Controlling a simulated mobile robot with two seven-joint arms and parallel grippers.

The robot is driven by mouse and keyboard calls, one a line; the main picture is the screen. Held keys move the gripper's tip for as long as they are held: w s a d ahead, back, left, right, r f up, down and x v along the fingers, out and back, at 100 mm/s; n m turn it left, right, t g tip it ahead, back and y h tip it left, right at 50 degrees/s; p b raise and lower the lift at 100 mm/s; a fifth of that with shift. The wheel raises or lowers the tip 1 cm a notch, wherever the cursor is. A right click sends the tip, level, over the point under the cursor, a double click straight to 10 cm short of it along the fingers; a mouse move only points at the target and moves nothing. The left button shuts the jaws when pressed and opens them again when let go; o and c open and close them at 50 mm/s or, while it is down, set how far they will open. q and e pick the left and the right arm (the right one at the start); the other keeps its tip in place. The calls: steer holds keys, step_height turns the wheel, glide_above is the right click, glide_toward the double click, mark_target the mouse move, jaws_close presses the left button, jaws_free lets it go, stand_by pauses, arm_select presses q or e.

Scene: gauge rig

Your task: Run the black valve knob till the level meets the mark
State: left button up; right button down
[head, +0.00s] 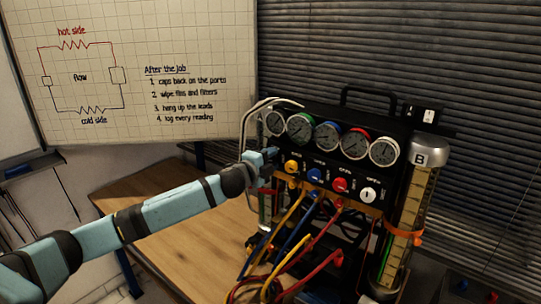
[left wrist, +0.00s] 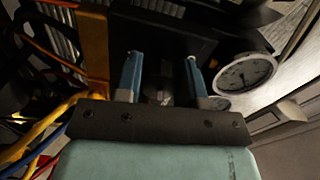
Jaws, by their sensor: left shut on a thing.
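My left gripper (head: 271,154) reaches the left end of the gauge rig's black panel (head: 328,162), left of the yellow knob. In the left wrist view its two blue fingers (left wrist: 162,75) stand apart with a dark thing, apparently the black valve knob (left wrist: 160,92), between them. The gripper hides that knob in the head view. A tall sight tube marked B (head: 410,210) stands at the right of the rig, with an orange band (head: 404,233) around it. I cannot make out the level in it. My right gripper is not in view.
Several round gauges (head: 327,137) line the rig's top; one shows in the left wrist view (left wrist: 244,73). Yellow, blue, red and white knobs sit below them. Coloured hoses (head: 290,240) hang in front. The wooden table (head: 150,200) is bare at the left.

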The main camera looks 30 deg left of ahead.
arm_select(q)
steer(key=shift+m+p, duration=0.5)
steer(key=shift+m, duration=0.8)
steer(key=o, duration=0.9)
steer(key=s+b, duration=0.1)
steer(key=s, duration=0.3)
steer(key=s+b, duration=0.2)
steer(key=s, duration=0.3)
steer(key=s+a+b, duration=0.1)
steer(key=s, duration=0.3)
steer(key=shift+s, duration=0.4)
